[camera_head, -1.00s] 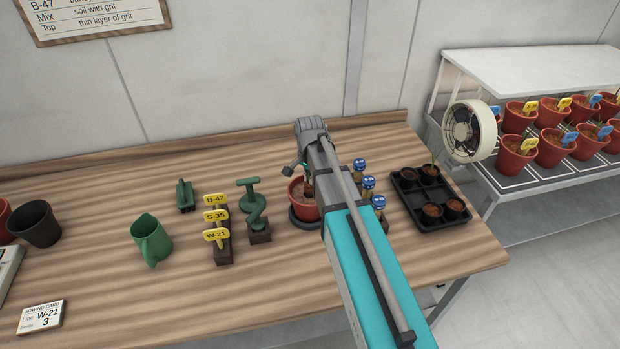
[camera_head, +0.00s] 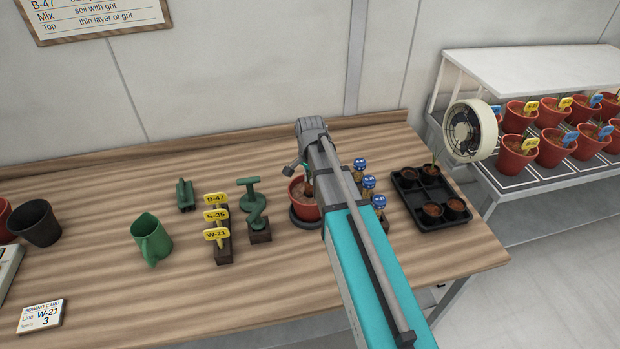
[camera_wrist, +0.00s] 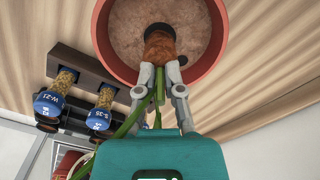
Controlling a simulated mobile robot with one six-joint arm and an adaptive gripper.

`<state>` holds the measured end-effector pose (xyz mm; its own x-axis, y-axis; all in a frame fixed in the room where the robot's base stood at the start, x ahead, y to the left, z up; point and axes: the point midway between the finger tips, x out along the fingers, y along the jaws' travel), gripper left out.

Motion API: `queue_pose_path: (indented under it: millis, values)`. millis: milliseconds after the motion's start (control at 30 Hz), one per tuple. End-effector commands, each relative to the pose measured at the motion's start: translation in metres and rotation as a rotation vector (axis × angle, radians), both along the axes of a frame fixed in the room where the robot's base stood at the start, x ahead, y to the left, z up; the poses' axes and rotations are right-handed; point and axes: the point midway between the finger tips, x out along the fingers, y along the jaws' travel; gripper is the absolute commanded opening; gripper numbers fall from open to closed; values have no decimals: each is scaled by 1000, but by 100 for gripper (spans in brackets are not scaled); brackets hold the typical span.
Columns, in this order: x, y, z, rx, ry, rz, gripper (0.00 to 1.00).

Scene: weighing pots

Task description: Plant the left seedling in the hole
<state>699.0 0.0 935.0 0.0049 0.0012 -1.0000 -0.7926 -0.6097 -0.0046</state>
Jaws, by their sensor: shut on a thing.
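In the wrist view my gripper (camera_wrist: 162,78) is shut on a seedling (camera_wrist: 160,47), whose brown root plug sits between the fingertips. Its green stem and leaves trail back along the fingers. The plug is over the soil of the red pot (camera_wrist: 203,47), inside the rim outline. In the head view the red pot (camera_head: 303,208) stands on a dark saucer (camera_head: 303,222), partly hidden by my arm. The gripper fingers are mostly hidden there.
Blue-capped seed bottles (camera_head: 368,183) stand in a rack just right of the pot. A black tray (camera_head: 405,205) with plugs and a seedling is further right. A green tamper (camera_head: 250,190), yellow labels (camera_head: 216,217) and a green jug (camera_head: 150,240) stand to the left.

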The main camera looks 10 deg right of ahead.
Motion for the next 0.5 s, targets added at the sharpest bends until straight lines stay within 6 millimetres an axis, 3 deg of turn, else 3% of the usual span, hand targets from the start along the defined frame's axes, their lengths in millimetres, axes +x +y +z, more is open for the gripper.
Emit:
queue_pose_path:
  millis: [500]
  values:
    - [0, -1, -10, 0, 0, -1, 0]
